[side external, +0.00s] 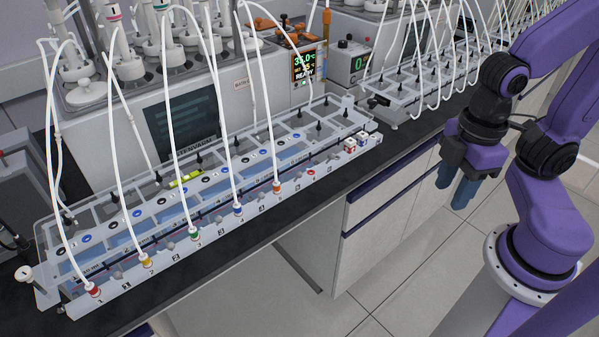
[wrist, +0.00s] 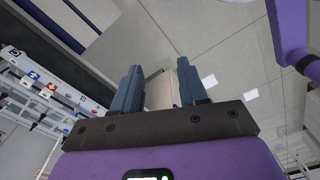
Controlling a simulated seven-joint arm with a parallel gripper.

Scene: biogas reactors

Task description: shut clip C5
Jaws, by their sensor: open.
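In the side view, a row of white tubes runs down to coloured fittings along the front rail of a long clear tray unit (side external: 222,228). The orange fitting (side external: 277,187) stands fifth from the left, with a white tube (side external: 268,110) rising from it. No clip C5 label is readable, and whether a clip is open or shut is too small to tell. My gripper (side external: 455,187) is open and empty, well right of the tray unit, pointing down over the floor beyond the bench's front edge. In the wrist view its two blue fingers (wrist: 158,70) are apart with nothing between them.
Small white blocks (side external: 350,144) with coloured marks sit at the tray's right end. A second tubed rack (side external: 425,80) stands farther back right. Heater units with a lit display (side external: 305,66) line the back. Tubes arch above the tray; the floor (side external: 400,270) by my arm is clear.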

